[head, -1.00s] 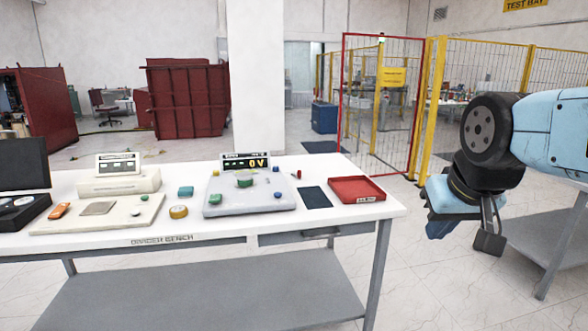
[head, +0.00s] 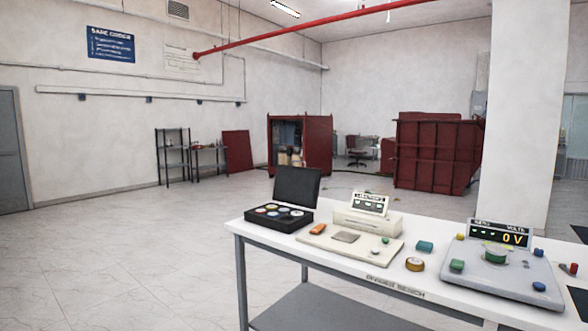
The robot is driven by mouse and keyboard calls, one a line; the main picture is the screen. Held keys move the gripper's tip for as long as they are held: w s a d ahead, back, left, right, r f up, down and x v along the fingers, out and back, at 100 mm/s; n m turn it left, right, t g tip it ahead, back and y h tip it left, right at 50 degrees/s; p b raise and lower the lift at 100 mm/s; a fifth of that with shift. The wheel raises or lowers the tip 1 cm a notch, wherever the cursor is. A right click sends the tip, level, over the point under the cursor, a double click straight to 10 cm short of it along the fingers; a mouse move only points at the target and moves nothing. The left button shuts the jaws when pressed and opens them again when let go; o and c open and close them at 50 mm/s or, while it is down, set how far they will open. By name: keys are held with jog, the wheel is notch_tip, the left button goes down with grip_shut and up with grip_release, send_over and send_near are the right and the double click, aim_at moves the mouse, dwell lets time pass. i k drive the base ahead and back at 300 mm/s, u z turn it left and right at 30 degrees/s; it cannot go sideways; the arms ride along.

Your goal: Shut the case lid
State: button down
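The black case (head: 278,217) sits at the left end of the bench in the head view. Its lid (head: 297,186) stands raised at the back of the case, tilted slightly backward. Several round items in pale, blue and reddish colours show inside the open case. My gripper is outside this view, so its state does not show.
The white bench top (head: 262,232) carries a beige instrument (head: 367,222), a tape roll (head: 415,264), a teal block (head: 425,246) and a grey meter unit (head: 510,270) reading 0 V. Open floor (head: 130,260) lies left of the bench. A pillar (head: 522,120) stands behind.

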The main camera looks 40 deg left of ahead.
aim_at(298, 186)
jog(key=u, duration=0.15)
jog(key=i, duration=0.15)
jog(key=u, duration=2.55)
jog(key=i, duration=5.25)
jog(key=z, duration=0.1)
